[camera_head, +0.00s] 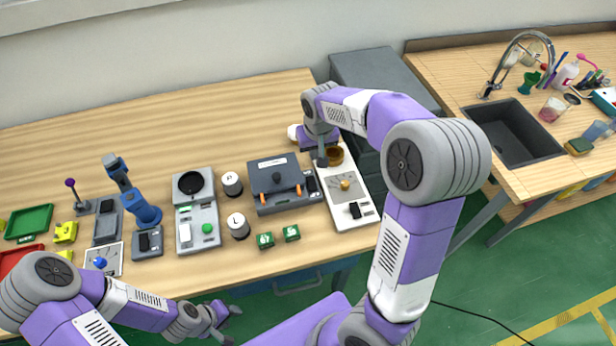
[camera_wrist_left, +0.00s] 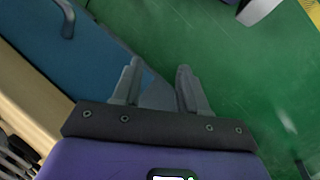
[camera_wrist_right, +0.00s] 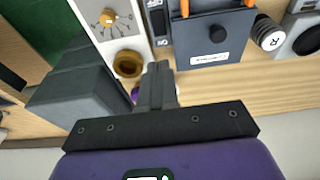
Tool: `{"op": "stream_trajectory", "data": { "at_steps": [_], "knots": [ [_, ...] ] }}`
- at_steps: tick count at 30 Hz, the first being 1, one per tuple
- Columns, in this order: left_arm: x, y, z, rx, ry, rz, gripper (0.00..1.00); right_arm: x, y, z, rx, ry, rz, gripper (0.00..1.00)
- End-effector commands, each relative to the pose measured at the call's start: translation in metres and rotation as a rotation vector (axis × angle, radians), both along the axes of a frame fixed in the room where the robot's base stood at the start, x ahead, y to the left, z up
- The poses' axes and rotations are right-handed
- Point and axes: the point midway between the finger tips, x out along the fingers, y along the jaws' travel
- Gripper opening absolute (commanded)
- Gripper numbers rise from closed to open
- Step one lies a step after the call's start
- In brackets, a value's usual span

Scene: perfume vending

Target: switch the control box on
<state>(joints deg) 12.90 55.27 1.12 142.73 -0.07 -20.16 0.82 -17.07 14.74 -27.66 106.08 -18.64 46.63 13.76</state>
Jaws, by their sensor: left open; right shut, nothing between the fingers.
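A dark box (camera_head: 277,183) with a black knob and two orange-tipped parts stands mid-table; no readable label names it the control box. A black rocker switch (camera_head: 310,184) sits at its right side. Beside it is a white panel (camera_head: 337,205) with an orange dial knob (camera_head: 345,184), a black switch (camera_head: 355,210) and a brown cup (camera_head: 334,156). My right gripper (camera_head: 322,158) is shut and empty, by the brown cup; its fingers (camera_wrist_right: 157,85) show in the right wrist view, with the dark box (camera_wrist_right: 212,40) beyond. My left gripper (camera_head: 226,318) is open and empty, off the table's front edge.
A blue device (camera_head: 140,210) is further left. A grey cabinet (camera_head: 375,75) adjoins the table's right end. The table's back is clear.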

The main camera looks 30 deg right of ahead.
Motion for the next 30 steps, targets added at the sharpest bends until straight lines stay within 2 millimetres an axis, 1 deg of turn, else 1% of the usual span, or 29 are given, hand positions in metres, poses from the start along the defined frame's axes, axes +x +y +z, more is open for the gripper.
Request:
{"op": "stream_trajectory", "data": {
  "at_steps": [1,3,13,17,20,23,30],
  "knots": [
    [0.000,0.000,-0.008,0.000,0.000,0.000,0.43,0.000,0.000,-0.008,0.000,0.000,0.000,0.00],
    [0.000,0.000,-0.010,0.000,-0.001,0.000,0.43,0.000,0.000,-0.010,0.000,0.000,0.000,0.00],
    [0.000,0.000,-0.008,0.000,-0.001,0.000,0.43,0.000,0.000,-0.009,0.000,-0.001,0.000,0.00],
    [0.000,0.000,-0.010,0.000,-0.001,0.000,0.43,0.001,0.000,-0.014,0.000,0.001,0.000,0.00],
    [0.000,0.000,-0.013,0.000,-0.001,0.000,0.43,0.003,-0.001,-0.026,-0.001,0.003,0.000,0.00],
    [0.000,0.000,-0.017,0.000,-0.001,0.000,0.43,0.006,-0.002,-0.045,-0.001,0.005,-0.001,0.00],
    [0.000,0.000,-0.027,0.000,-0.001,0.000,0.43,0.016,-0.004,-0.097,0.000,0.006,0.000,0.00]
  ]
}}
